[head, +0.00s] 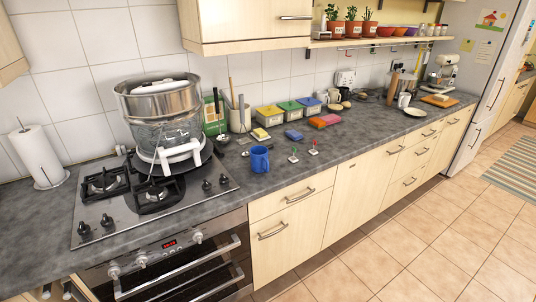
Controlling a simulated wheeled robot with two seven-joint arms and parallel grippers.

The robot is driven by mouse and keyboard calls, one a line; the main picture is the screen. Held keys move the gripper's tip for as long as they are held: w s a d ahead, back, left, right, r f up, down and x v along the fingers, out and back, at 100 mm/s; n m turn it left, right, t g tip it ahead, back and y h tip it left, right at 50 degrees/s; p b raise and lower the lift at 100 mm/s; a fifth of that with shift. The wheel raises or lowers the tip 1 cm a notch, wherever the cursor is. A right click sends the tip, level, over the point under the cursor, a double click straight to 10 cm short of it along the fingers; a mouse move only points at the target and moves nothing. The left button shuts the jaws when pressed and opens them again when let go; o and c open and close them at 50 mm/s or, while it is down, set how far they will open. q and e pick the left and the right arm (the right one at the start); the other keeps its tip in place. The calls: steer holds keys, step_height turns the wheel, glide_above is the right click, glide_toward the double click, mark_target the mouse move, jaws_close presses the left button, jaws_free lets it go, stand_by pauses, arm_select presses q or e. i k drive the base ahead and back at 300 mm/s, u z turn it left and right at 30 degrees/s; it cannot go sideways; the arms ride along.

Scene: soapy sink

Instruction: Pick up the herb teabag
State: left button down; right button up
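Two small white items that look like teabags lie on the dark grey countertop (345,168), right of a blue mug (260,159). The left one (293,158) seems to have a green tag. The right one (313,151) seems to have a red tag. They are too small to read, so I cannot tell for sure which is the herb teabag. They lie apart from each other near the counter's front edge. Neither of my grippers shows in the head view.
Behind the teabags are a blue block (294,135), an orange-red item (323,121) and several lidded boxes. A gas hob (112,222) with a large steel and glass pot (160,98) stands left. Tiled floor (430,245) lies in front.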

mark_target(293, 159)
steer(key=u, duration=0.5)
steer(key=i, duration=0.7)
steer(key=u, duration=0.2)
